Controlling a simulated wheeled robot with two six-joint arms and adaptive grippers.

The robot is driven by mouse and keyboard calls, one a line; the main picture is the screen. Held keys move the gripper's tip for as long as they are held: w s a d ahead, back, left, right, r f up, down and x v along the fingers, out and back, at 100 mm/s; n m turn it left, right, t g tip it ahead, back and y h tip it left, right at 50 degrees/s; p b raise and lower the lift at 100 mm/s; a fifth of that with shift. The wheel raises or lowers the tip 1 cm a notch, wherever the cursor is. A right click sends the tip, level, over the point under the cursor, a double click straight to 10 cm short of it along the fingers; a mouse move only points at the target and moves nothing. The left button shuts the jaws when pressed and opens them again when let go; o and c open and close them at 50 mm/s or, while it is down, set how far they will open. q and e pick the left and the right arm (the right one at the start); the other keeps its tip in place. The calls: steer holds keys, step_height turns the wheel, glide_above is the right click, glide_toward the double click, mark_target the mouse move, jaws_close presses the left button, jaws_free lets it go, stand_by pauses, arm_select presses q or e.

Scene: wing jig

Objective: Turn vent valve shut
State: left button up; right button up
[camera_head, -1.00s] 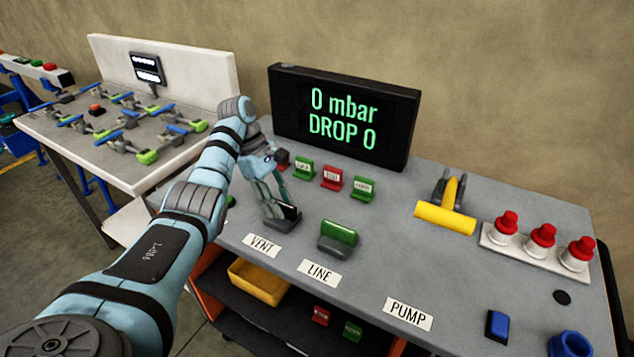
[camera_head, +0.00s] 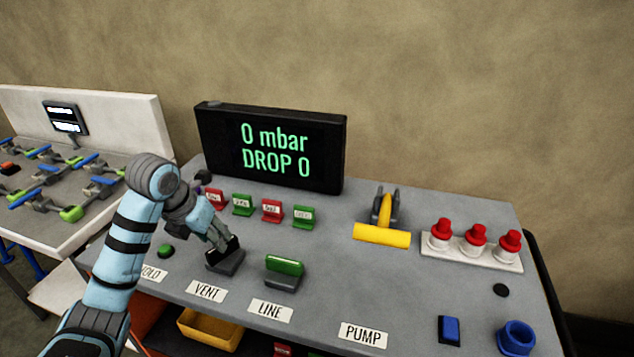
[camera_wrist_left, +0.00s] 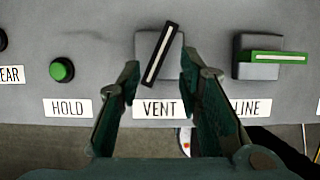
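The vent valve (camera_head: 226,262) stands behind the VENT label (camera_head: 206,291) on the grey bench. In the left wrist view its black handle with a white stripe (camera_wrist_left: 160,54) sits at a slant, its top leaning right, on a grey base. My left gripper (camera_head: 221,241) is over the valve from behind in the head view and partly hides it. In the left wrist view my left gripper (camera_wrist_left: 160,66) is open, one finger on each side of the handle. The right finger is closer to the valve base; I cannot tell whether it touches. My right gripper is not in view.
The green-handled LINE valve (camera_head: 284,270) stands close to the right of the vent valve. A green HOLD button (camera_wrist_left: 62,70) is to the left. A display (camera_head: 270,148) reads 0 mbar, DROP 0. Several small tags, a yellow pump lever (camera_head: 382,235) and red-topped knobs (camera_head: 473,239) stand further off.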

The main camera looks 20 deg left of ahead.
arm_select(q)
steer(key=p+v, duration=0.6)
steer(key=v, duration=0.4)
steer(key=w+d+m+t+h, duration=0.25)
steer(key=d+h, duration=0.55)
steer(key=d, duration=0.8)
steer(key=s+d+r+n+t+h, duration=0.1)
steer(key=d+r+n+t+h, duration=0.1)
steer(key=d+r+t+h, duration=0.2)
steer(key=d+r+h, duration=0.3)
steer(key=r+h, duration=0.1)
steer(key=r, duration=0.1)
steer(key=shift+s+d+r, duration=0.25)
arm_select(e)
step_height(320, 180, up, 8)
arm_select(q)
steer(key=shift+n, duration=0.25)
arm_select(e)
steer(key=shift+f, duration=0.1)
